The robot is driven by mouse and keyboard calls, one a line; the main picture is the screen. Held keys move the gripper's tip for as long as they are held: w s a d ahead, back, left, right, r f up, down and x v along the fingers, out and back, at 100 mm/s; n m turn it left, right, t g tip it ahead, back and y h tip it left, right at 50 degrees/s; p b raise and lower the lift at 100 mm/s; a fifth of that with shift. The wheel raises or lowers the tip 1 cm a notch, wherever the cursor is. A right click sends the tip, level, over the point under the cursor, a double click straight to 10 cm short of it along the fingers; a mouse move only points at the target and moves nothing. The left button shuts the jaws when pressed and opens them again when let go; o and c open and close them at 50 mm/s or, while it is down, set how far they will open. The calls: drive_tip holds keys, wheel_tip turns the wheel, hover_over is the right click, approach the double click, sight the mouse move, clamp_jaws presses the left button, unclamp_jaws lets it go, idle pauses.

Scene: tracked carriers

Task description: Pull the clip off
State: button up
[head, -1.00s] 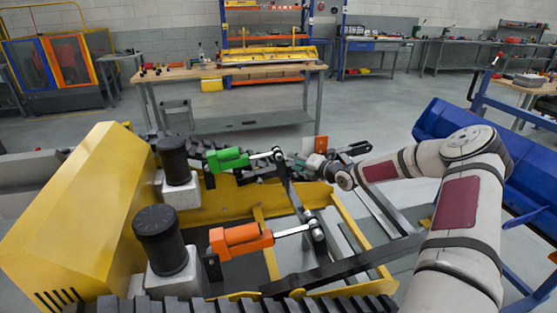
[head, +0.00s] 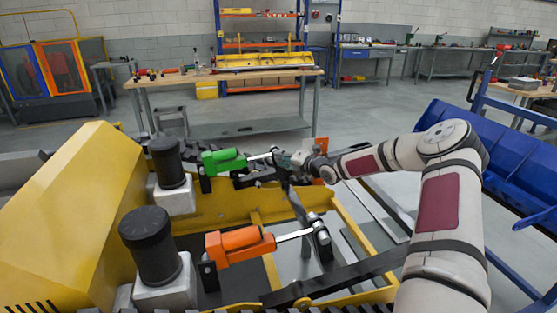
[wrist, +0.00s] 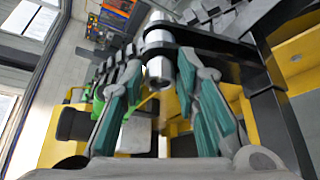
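I cannot make out a separate clip in either view. A green cylinder (head: 224,161) has a rod that ends at a dark lever on the yellow frame. An orange cylinder (head: 240,244) with a bright rod lies nearer. My gripper (head: 281,160) is at the rod end of the green cylinder and partly hides the joint there. In the wrist view, the teal-padded fingers of my gripper (wrist: 160,75) are spread, with a shiny metal pin (wrist: 159,70) between and beyond them. I see gaps beside the pin, and I cannot tell whether a finger touches it.
Two black round caps (head: 150,240) on grey blocks stand left of the cylinders. A yellow housing (head: 75,205) fills the left. A dark bar (head: 345,275) crosses the lower right. A blue carrier part (head: 510,170) stands right of my arm. A workbench (head: 225,78) stands behind.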

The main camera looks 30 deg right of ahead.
sight(276, 160)
clamp_jaws()
drive_tip(key=shift+s, duration=0.15)
drive_tip(key=shift+s+a+p, duration=0.25)
drive_tip(key=shift+s+p, duration=0.3)
drive_tip(key=shift+s, duration=0.15)
drive_tip(key=shift+s+a+p, duration=0.2)
drive_tip(key=shift+s+p, duration=0.35)
drive_tip(key=shift+s, duration=0.1)
drive_tip(key=shift+s, duration=0.1)
drive_tip(key=shift+s+a+p, duration=0.25)
drive_tip(key=shift+s+p, duration=0.4)
drive_tip(key=shift+s, duration=0.15)
drive_tip(key=shift+s+a+p, duration=0.25)
drive_tip(key=shift+s+p, duration=0.35)
drive_tip(key=shift+s, duration=0.2)
